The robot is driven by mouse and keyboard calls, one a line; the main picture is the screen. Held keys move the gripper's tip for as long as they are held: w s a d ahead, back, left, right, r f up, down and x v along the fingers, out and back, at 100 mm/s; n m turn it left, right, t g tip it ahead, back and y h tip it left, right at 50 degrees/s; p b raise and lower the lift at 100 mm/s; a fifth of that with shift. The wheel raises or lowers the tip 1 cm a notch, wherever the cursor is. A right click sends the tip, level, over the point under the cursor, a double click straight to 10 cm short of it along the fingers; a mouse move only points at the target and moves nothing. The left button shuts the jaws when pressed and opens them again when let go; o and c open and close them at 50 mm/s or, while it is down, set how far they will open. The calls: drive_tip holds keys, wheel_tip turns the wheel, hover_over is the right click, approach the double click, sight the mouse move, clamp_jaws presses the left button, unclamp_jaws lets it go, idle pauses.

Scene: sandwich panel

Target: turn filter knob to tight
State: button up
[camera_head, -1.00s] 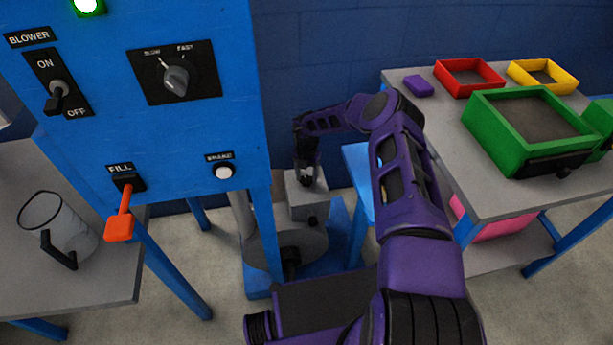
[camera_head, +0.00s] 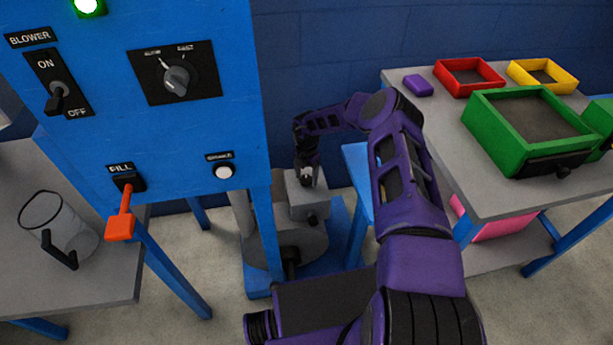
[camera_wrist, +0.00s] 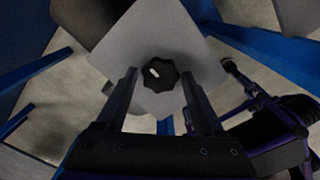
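A black lobed knob (camera_wrist: 160,73) with a white mark sits on a face of a light grey box (camera_wrist: 205,63) in the wrist view. The white mark points up and left. My gripper (camera_wrist: 159,74) is open, with one finger on each side of the knob and gaps between. In the head view my gripper (camera_head: 307,172) is at the top of the grey box (camera_head: 305,204). A small dark knob (camera_head: 312,220) shows on the box's front there; I cannot tell if it is the same one. No tight marking is readable.
A blue panel (camera_head: 110,120) with a speed dial (camera_head: 177,80), a blower switch and an orange fill lever (camera_head: 120,226) stands left of my arm. A grey table (camera_head: 430,130) with coloured trays is at the right. A clear jug (camera_head: 62,232) stands at the left.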

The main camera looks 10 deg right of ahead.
sight(306, 179)
drive_tip(key=shift+o, duration=1.2)
drive_tip(key=shift+r, duration=0.1)
wheel_tip(306, 179, up, 17)
drive_tip(key=p, duration=0.2)
drive_tip(key=shift+r, duration=0.15)
